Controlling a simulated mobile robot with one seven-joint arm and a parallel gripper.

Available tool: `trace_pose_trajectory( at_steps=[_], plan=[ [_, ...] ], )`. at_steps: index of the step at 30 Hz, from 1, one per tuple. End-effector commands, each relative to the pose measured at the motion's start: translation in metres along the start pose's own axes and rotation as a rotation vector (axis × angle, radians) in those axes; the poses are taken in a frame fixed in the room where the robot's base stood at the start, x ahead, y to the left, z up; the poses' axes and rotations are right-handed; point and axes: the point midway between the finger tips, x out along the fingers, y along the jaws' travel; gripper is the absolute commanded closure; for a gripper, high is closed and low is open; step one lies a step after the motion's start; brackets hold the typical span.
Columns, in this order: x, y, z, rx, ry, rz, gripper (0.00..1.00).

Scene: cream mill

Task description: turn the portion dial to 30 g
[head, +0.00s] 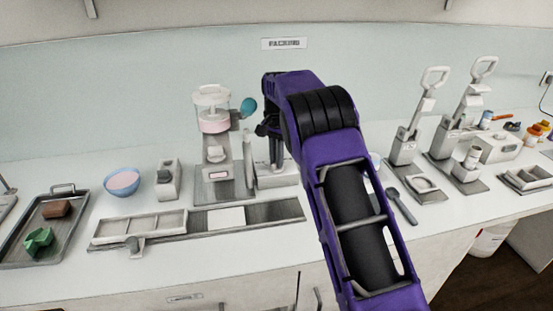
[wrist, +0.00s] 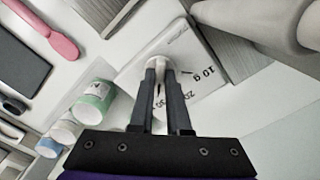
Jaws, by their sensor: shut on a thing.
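The portion dial's white knob (wrist: 160,63) stands on a white plate (wrist: 205,52) in the wrist view. My gripper (wrist: 160,72) is shut on this knob, with a dark finger on each side of it. "10 g" is readable on the plate to the right of the fingers. Another label, seemingly "20 g", sits lower and is partly covered by my gripper; further print by the fingers is hard to read. I cannot tell which mark the knob points to. In the head view my dark gripper (head: 266,128) hangs beside the filling machine (head: 213,120); the knob is not discernible there.
In the wrist view, green-labelled jars (wrist: 92,105) and a pink spoon-like tool (wrist: 45,28) lie to the left, and a large pale rounded form (wrist: 285,22) is close at upper right. In the head view, a blue bowl (head: 122,192) and lever presses (head: 405,145) stand along the counter.

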Motion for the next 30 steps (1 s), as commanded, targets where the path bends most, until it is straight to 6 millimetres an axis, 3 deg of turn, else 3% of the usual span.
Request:
trace_pose_trajectory(
  at_steps=[9, 10, 14, 24, 30],
  plan=[
    [-0.002, 0.000, -0.002, 0.003, 0.005, -0.003, 1.00],
    [-0.002, 0.000, -0.002, 0.003, 0.005, -0.003, 0.80],
    [-0.001, 0.000, -0.001, 0.002, 0.004, -0.003, 0.56],
    [-0.003, 0.000, -0.001, 0.001, 0.002, -0.001, 0.55],
    [-0.029, -0.001, -0.001, 0.001, 0.005, -0.004, 0.55]
  ],
)
